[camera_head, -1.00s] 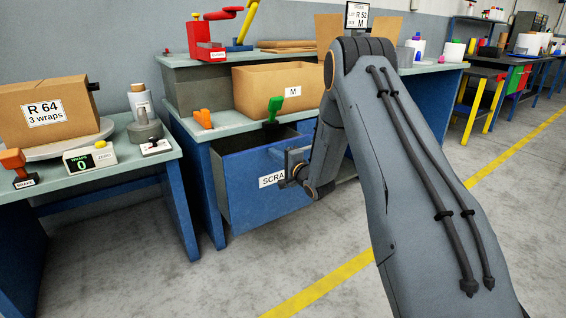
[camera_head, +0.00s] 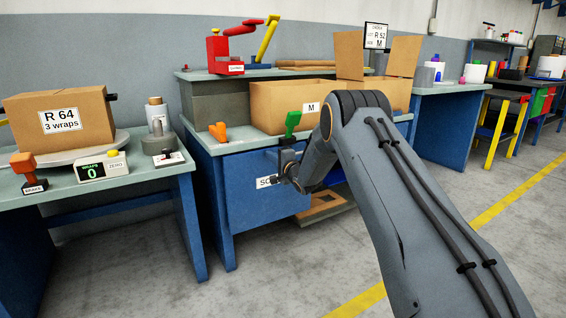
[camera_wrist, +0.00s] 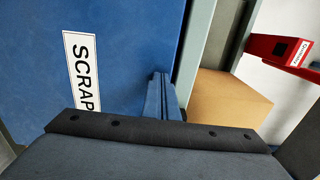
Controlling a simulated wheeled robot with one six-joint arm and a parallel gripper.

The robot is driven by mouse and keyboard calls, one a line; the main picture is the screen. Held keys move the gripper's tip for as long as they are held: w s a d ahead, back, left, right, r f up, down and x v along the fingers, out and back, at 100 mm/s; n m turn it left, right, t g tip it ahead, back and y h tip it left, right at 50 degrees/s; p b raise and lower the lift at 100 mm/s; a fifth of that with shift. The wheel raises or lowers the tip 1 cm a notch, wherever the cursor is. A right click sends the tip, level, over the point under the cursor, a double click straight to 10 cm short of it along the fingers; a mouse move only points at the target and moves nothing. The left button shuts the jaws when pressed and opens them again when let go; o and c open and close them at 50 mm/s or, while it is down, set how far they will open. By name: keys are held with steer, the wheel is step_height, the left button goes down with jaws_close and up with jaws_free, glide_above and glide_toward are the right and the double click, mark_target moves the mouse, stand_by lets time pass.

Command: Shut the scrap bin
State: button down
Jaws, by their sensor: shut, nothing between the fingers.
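The scrap bin (camera_head: 245,195) is the blue drawer under the bench, its label partly hidden by my gripper in the head view. Its front now sits close under the bench edge, and no opening shows above it.
On the bench (camera_head: 255,143) stand an open box marked M (camera_head: 275,105), a green-handled tool (camera_head: 292,122) and an orange item (camera_head: 218,131). Flat brown cardboard (camera_head: 325,208) lies below, right of the bin. The floor in front is clear.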

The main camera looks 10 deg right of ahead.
steer(key=shift+w+a+r, duration=0.15)
steer(key=shift+w+r, duration=0.05)
steer(key=shift+a+r, duration=0.1)
steer(key=shift+s, duration=0.1)
stand_by(0.3)
